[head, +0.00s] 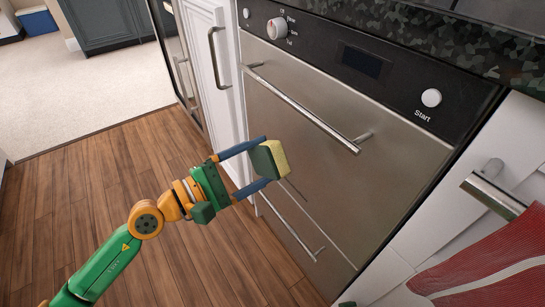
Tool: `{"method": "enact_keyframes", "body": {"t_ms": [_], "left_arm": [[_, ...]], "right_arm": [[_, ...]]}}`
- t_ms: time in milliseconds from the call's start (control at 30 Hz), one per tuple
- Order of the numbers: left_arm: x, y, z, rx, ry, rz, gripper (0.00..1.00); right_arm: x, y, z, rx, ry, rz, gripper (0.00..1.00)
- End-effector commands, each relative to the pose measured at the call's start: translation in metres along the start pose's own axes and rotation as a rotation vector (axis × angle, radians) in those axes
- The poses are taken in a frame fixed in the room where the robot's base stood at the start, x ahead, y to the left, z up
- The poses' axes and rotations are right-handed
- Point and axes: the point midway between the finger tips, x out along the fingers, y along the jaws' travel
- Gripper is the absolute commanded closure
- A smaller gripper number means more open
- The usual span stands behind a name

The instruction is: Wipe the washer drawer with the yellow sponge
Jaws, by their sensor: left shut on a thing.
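The sponge (279,156), yellow on one side and dark green on the other, is held between the blue fingers of my left gripper (262,162). The gripper is shut on it. The sponge is in front of the steel front of the appliance (330,185), below its long upper handle. A dark shadow or reflection shows just below the sponge; I cannot tell whether the sponge touches the steel. A lower section with its own handle (288,225) is partly behind the gripper. Which part is the washer drawer is not clear. My right gripper is not in view.
The black control panel (395,68) has a knob and a Start button. A speckled dark countertop (480,45) is above. A red cloth (490,262) hangs at the lower right near a metal handle (495,190). The wooden floor (95,190) at left is clear.

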Motion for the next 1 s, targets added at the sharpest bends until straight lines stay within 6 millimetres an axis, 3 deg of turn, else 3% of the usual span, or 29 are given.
{"method": "enact_keyframes", "body": {"t_ms": [267,600,1000], "left_arm": [[-0.002,0.000,0.001,0.000,-0.001,0.000,0.65],[-0.032,-0.002,-0.001,0.001,0.000,-0.001,0.65],[-0.032,0.000,0.001,0.000,-0.001,0.000,0.65]], "right_arm": [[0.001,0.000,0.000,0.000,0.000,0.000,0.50],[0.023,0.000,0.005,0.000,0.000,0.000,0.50],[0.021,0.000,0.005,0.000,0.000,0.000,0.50]]}}
